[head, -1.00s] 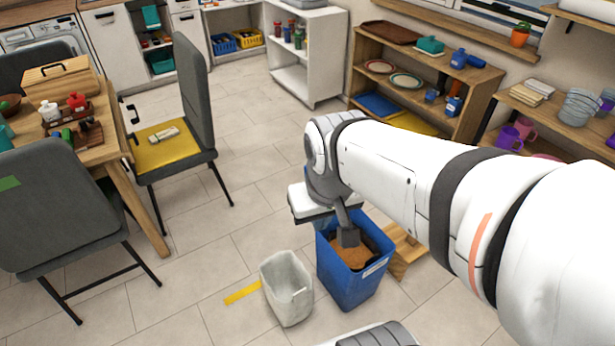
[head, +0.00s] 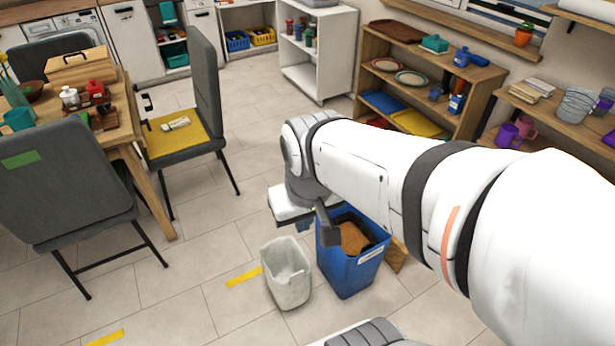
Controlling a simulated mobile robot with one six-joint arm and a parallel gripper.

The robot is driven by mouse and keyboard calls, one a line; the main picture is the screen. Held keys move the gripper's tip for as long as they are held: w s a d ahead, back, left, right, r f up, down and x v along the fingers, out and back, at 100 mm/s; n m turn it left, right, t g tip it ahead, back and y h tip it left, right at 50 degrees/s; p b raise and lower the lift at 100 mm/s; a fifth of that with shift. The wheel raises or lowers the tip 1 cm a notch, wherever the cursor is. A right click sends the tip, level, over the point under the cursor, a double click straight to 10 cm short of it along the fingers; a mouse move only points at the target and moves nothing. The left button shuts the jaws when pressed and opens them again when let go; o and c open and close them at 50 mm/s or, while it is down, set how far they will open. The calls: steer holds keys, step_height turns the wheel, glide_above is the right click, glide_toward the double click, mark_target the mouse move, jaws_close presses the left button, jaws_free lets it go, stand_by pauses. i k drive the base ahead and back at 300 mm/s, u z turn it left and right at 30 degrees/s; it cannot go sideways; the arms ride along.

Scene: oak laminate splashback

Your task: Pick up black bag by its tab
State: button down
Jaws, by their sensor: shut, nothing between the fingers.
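My gripper (head: 329,236) is dark grey, points down and is shut and empty. It is in front of the left rim of a blue bin (head: 350,275) in the head view, and I cannot tell its exact height above it. The bin stands on the floor and has a white label on its front. A brown thing (head: 354,238) lies inside, with a dark area around it. I cannot make out a black bag or its tab for certain; my arm and gripper hide part of the bin's inside.
A whitish bin (head: 287,282) stands just left of the blue bin. A wooden piece (head: 398,256) is behind it at right. Grey chairs (head: 65,190) and a table (head: 128,115) are at left. A shelf (head: 480,95) stands at the back right.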

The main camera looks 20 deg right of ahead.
mark_target(356, 238)
steer(key=u, duration=0.05)
steer(key=k, duration=0.75)
steer(key=z, duration=0.8)
steer(key=i, duration=1)
steer(key=z, duration=1.2)
steer(key=k, duration=0.45)
steer(key=u, duration=0.35)
steer(key=i, duration=0.5)
steer(key=u, duration=0.05)
